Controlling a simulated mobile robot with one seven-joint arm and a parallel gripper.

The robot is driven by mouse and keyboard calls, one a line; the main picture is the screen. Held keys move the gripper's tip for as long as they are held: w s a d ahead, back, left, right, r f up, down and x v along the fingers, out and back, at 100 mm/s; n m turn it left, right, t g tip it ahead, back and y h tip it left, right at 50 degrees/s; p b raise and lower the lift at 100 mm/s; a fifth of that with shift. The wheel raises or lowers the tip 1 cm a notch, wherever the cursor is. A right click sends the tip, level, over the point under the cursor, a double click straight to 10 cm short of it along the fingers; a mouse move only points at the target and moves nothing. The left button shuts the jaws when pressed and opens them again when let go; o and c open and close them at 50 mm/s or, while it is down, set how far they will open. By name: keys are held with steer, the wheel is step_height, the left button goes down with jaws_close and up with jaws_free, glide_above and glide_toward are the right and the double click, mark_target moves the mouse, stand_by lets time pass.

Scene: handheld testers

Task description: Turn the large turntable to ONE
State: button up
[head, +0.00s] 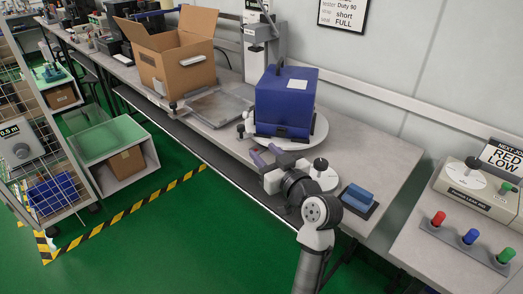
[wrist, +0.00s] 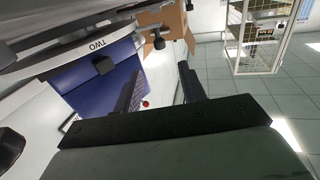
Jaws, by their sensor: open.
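The large turntable (head: 318,138) is a pale round disc on the bench, with a blue box (head: 283,98) standing on it. A dark-topped knob (head: 241,130) shows at its left side. My gripper (head: 262,156) is open and empty, just in front of the turntable's near left edge. In the wrist view, my gripper (wrist: 162,88) has its two dark fingers apart; the blue box (wrist: 82,93) is left of them. No contact is visible.
A smaller disc with a black knob (head: 321,165) stands right of my gripper, beside a blue block (head: 358,196). A grey tray (head: 215,107) and an open carton (head: 180,60) stand left on the bench. The green floor in front is clear.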

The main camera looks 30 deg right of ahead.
steer(key=shift+c, duration=1)
steer(key=shift+w+a, duration=0.2)
steer(key=shift+w, duration=0.2)
steer(key=shift+c, duration=1.2)
steer(key=w+a+h+p, duration=0.1)
steer(key=w+a, duration=0.1)
steer(key=w, duration=0.1)
steer(key=w+a+n+g+h, duration=0.1)
steer(key=w+a, duration=0.1)
steer(key=w, duration=0.1)
steer(key=w+a+h+p, duration=0.1)
steer(key=w+a, duration=0.2)
steer(key=shift+w+f+n+g+h+p, duration=0.25)
steer(key=shift+n+g+h+p, duration=0.05)
jaws_close()
steer(key=w+a+n+g+h+p, duration=0.1)
steer(key=a+n+g+h+p, duration=0.4)
steer(key=h, duration=0.6)
steer(key=w+d+p, duration=0.3)
steer(key=d, duration=0.5)
steer(key=shift+d+r+t+h+p, duration=0.2)
steer(key=shift+r+t+h+p, duration=0.1)
steer(key=shift+r+t, duration=0.1)
